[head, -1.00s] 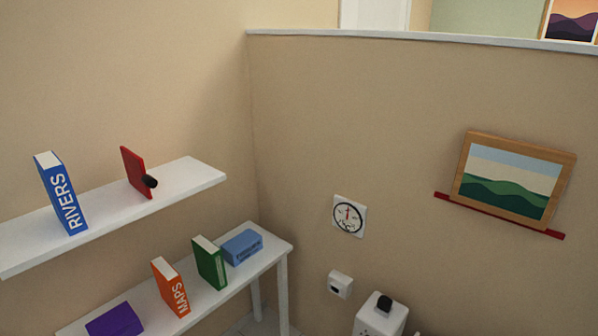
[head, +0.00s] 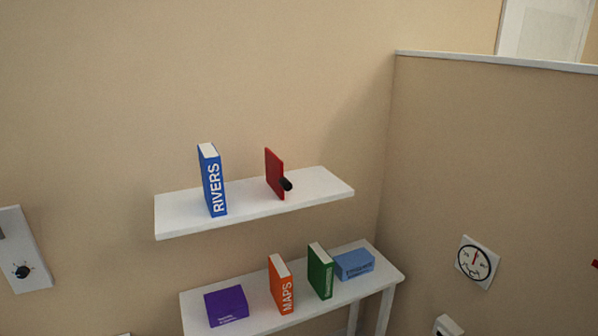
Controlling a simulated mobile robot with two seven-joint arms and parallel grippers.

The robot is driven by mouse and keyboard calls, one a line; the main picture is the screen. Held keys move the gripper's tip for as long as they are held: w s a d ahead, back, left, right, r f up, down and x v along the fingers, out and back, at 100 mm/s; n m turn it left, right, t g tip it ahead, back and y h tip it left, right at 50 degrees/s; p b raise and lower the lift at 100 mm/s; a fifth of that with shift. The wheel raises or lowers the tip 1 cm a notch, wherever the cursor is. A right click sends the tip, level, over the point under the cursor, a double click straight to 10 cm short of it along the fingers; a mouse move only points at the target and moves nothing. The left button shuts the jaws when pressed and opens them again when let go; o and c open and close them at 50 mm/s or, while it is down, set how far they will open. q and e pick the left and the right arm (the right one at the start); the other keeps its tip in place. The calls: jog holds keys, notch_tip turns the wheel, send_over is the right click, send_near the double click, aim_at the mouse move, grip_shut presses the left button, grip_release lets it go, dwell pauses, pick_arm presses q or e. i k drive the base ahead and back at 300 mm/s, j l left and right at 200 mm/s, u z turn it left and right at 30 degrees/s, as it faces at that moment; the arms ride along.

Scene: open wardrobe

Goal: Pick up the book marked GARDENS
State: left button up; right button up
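A green book (head: 320,271) stands upright on the lower white shelf table. Its spine carries small pale lettering that is too small to read for sure. An orange book marked MAPS (head: 281,285) stands to its left, a little apart. A blue box-like item (head: 354,264) lies just to its right, with dark lettering too small to read. A purple box-like item (head: 227,306) lies further left on the same table. A blue book marked RIVERS (head: 212,181) stands on the upper shelf. Neither of my grippers is in view.
The upper white wall shelf (head: 250,213) hangs above the lower table (head: 389,276) and also bears a red upright plate with a black knob (head: 276,174). A round dial (head: 477,262) is on the right wall. A panel with a knob (head: 22,255) is at the left.

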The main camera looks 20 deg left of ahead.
aim_at(320, 267)
jog(key=i+l+u, duration=0.15)
jog(key=i+l, duration=0.15)
jog(key=i, duration=0.15)
jog(key=i+l+u, duration=0.1)
jog(key=i+l, duration=0.2)
jog(key=i, duration=0.1)
